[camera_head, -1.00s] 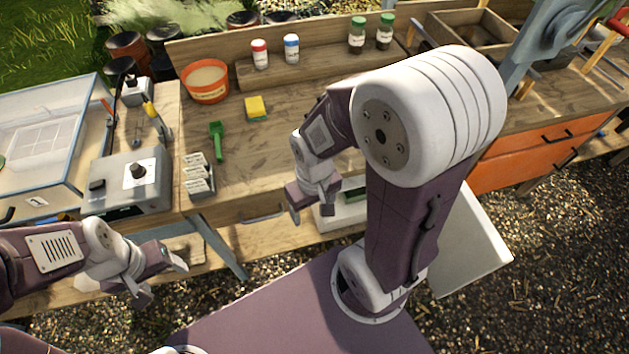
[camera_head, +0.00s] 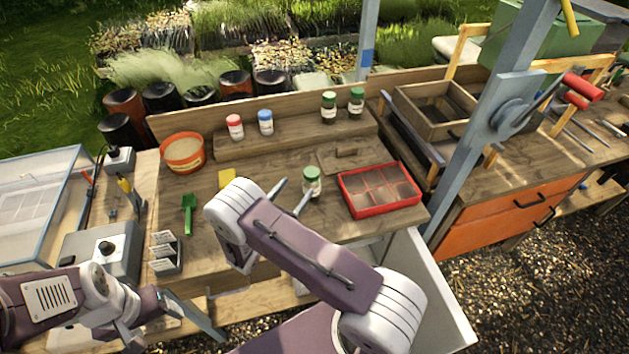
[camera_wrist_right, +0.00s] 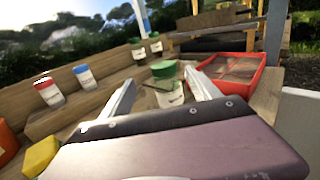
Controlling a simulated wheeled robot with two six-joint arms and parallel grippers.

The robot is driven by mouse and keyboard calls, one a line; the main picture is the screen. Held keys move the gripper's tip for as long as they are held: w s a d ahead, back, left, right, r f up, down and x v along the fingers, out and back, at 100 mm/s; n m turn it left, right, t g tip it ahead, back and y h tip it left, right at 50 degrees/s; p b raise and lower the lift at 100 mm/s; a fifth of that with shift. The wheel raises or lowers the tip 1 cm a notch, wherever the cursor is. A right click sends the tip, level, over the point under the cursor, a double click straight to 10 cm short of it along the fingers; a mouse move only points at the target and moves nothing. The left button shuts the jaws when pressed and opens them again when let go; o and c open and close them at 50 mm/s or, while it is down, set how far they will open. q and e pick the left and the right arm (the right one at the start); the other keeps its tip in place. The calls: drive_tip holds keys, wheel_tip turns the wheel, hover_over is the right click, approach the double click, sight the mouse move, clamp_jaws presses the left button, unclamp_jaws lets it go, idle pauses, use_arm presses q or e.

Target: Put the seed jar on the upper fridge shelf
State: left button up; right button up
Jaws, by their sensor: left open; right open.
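A glass jar with a green lid and pale label (camera_head: 312,187) stands upright on the bench, left of a red tray. In the right wrist view the jar (camera_wrist_right: 166,93) stands just ahead of and between my open fingers. My right gripper (camera_head: 296,188) is open at the jar, one finger on each side; I cannot tell whether they touch it. My left gripper (camera_head: 172,325) is open and empty at the bench's front left. The white fridge door (camera_head: 428,285) hangs open below the bench front. My right arm hides most of the fridge, including its shelves.
Two more green-lidded jars (camera_head: 342,105) stand on the back ledge, with a red-capped (camera_head: 235,127) and a blue-capped bottle (camera_head: 265,122). The red sectioned tray (camera_head: 380,190) sits close right of the jar. A yellow sponge (camera_head: 227,178) and green scoop (camera_head: 189,212) lie left.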

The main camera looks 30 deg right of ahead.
sight(312, 171)
drive_tip(key=p+x, duration=0.1)
drive_tip(key=x, duration=0.2)
drive_tip(key=shift+w+d, duration=0.15)
drive_tip(key=shift+d, duration=0.2)
drive_tip(key=shift+w+d+f, duration=0.1)
drive_tip(key=shift+w+d, duration=0.05)
drive_tip(key=shift+d, duration=0.15)
drive_tip(key=shift+w+d+r+p, duration=0.2)
drive_tip(key=shift+d+r+p, duration=0.1)
drive_tip(key=shift+d+p, duration=0.3)
drive_tip(key=shift+w+d+r+p, duration=0.25)
drive_tip(key=shift+d+p, duration=0.2)
drive_tip(key=shift+d, duration=0.15)
drive_tip(key=shift+f+x, duration=0.25)
drive_tip(key=shift+x, duration=0.85)
drive_tip(key=shift+w+d+f, duration=0.1)
drive_tip(key=shift+d+f, duration=0.05)
drive_tip(key=shift+d, duration=0.05)
drive_tip(key=shift+a, duration=0.15)
drive_tip(key=c, duration=0.6)
clamp_jaws()
